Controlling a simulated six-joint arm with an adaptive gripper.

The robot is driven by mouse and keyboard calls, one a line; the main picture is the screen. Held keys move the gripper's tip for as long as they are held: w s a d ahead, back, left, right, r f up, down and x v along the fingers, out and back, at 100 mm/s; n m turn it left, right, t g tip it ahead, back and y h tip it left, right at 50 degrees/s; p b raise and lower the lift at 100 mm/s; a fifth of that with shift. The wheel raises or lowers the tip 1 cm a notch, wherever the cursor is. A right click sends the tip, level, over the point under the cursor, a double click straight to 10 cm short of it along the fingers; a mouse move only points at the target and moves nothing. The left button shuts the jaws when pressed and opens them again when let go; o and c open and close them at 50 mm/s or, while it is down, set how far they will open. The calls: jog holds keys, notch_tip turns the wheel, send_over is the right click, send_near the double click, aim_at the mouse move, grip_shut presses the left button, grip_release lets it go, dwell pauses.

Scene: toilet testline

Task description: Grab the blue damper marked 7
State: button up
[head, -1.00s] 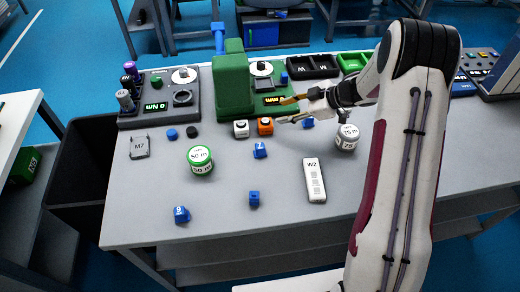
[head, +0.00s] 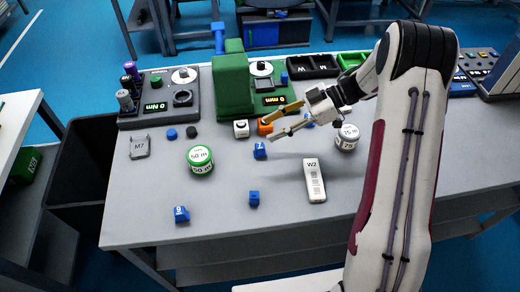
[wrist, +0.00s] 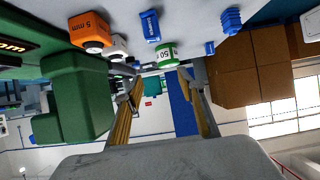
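The blue damper marked 7 (head: 260,150) stands on the grey table, in front of the orange block. A blue block with white lettering (wrist: 150,25) at the top of the wrist view appears to be the same damper, but I cannot read a 7 there. My gripper (head: 265,130) is open and empty, with its fingertips just behind and above the damper, apart from it. Both fingers show spread in the wrist view (wrist: 164,95). Another blue damper (head: 181,214), with an unclear mark, stands at the front left, and a smaller-looking blue one (head: 254,198) at the front middle.
The orange block (head: 265,126) and white block (head: 241,129) are close to my fingers. A tall green machine (head: 233,85) rises behind. The front table is mostly clear.

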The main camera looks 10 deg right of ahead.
aim_at(260, 148)
jog(key=shift+f, duration=2.95)
jog(key=shift+f, duration=0.1)
jog(key=shift+f, duration=0.55)
jog(key=shift+x, duration=2.45)
jog(key=shift+r, duration=0.1)
grip_shut()
